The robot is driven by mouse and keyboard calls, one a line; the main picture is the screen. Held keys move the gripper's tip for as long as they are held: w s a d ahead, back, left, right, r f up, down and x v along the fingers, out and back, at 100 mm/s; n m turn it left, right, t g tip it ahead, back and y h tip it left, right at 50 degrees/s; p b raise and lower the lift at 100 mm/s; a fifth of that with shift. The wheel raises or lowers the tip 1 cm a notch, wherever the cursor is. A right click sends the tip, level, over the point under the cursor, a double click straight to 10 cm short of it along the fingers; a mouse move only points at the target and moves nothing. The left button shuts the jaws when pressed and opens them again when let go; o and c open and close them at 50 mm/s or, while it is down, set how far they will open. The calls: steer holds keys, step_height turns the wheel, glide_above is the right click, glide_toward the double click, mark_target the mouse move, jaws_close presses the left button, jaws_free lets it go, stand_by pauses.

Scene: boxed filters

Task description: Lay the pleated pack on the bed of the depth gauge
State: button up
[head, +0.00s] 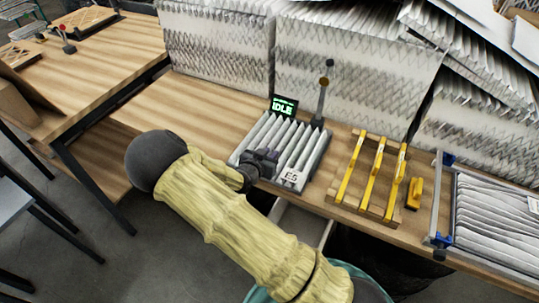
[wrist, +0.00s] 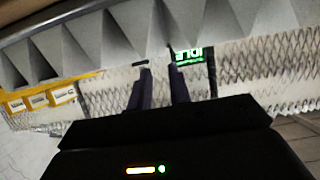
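The pleated pack, grey-white with sharp parallel folds (head: 299,148), lies flat at the near side of the depth gauge, where the bed is mostly hidden beneath it. The gauge shows a green "IDLE" display (head: 284,105) and an upright post with a dark knob (head: 322,95). A label reading "E5" (head: 291,176) is at the near edge. My gripper (head: 268,159) is over the left near part of the pack. In the wrist view its fingers (wrist: 159,80) stand apart with nothing visible between them, and large pleats (wrist: 110,35) fill the top. Contact with the pack cannot be told.
A wooden rack with yellow bars (head: 372,172) and a small yellow tool (head: 414,193) stand to the right. A blue-cornered frame with pleated material (head: 495,222) lies farther right. Tall stacked filters (head: 345,70) line the back. The bench left of the gauge (head: 205,110) is clear.

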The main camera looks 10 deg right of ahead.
steer(key=shift+r+p, duration=0.35)
steer(key=shift+r, duration=0.25)
steer(key=o, duration=0.6)
steer(key=shift+s+a+r, duration=0.1)
steer(key=shift+s+a, duration=0.25)
steer(key=b+v, duration=0.1)
steer(key=v, duration=1.5)
steer(key=shift+s+b, duration=0.15)
steer(key=shift+b, duration=0.25)
